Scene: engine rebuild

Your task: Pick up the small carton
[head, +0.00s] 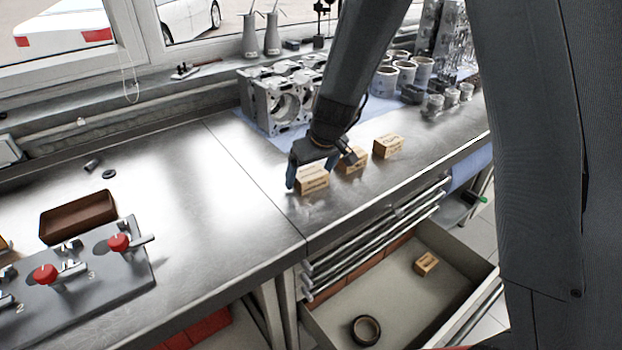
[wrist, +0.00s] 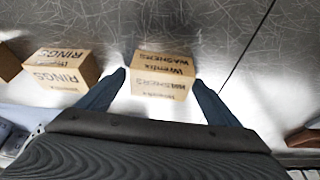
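Three small tan cartons stand in a row on the metal bench. The nearest carton (head: 313,181), printed "Wrenlix WASHERS" in the wrist view (wrist: 163,75), stands between the two blue fingers of my gripper (head: 310,172). The fingers are apart on either side of it, with a visible gap at the left finger in the wrist view (wrist: 158,84). The middle carton (head: 352,161) reads "RINGS" in the wrist view (wrist: 61,68) and is partly behind my gripper. The third carton (head: 389,146) is farther right. Another small carton (head: 426,264) lies in the open drawer.
The open drawer (head: 385,303) below the bench also holds a roll of dark tape (head: 366,330). An engine block (head: 281,100) and cylinder liners (head: 405,73) stand behind the cartons. A brown tray (head: 78,217) and a red-knobbed fixture (head: 95,285) are at left. The bench between is clear.

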